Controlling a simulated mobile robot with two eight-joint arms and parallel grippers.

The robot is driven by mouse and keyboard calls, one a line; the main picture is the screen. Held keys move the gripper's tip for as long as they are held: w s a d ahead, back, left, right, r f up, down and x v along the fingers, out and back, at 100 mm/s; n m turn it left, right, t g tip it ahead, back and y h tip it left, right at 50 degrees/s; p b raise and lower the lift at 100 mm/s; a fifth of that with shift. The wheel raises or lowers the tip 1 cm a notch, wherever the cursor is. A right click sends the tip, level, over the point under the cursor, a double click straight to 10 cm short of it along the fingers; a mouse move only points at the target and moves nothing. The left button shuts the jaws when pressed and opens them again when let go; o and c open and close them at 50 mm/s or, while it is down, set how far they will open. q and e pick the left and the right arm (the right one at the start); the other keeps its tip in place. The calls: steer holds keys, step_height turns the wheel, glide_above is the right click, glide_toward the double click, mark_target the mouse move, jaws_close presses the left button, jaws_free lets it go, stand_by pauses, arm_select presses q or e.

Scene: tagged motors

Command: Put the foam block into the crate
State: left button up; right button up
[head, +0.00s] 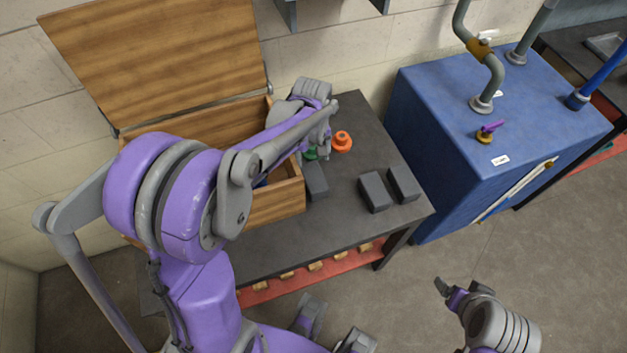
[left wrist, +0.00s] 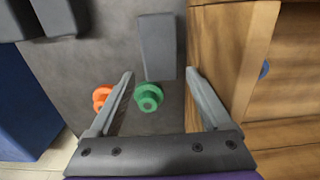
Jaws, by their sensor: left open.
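Three dark grey blocks lie on the dark table. One block (head: 316,181) is beside the wooden crate's right wall; it also shows in the left wrist view (left wrist: 157,45). The other two (head: 375,192) (head: 404,184) lie together farther right. I cannot tell which is the foam block. The wooden crate (head: 278,204) stands open, its lid raised at the back; my left arm hides much of its inside. My left gripper (head: 314,154) is open and empty, its fingertips just short of the block by the crate. My right gripper (head: 449,292) is low at right, away from the table; its jaw state is unclear.
A green knobbed part (left wrist: 148,97) lies between my left fingers, near the crate wall. An orange one (head: 342,142) stands to the right in the head view. A blue cabinet (head: 450,140) with pipes stands right of the table (head: 345,225).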

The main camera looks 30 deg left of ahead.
mark_target(312, 173)
arm_select(q)
step_height(312, 173, down, 8)
steer(key=shift+f+b, duration=0.1)
steer(key=shift+b, duration=0.2)
steer(key=c, duration=1)
steer(key=shift+o, duration=0.2)
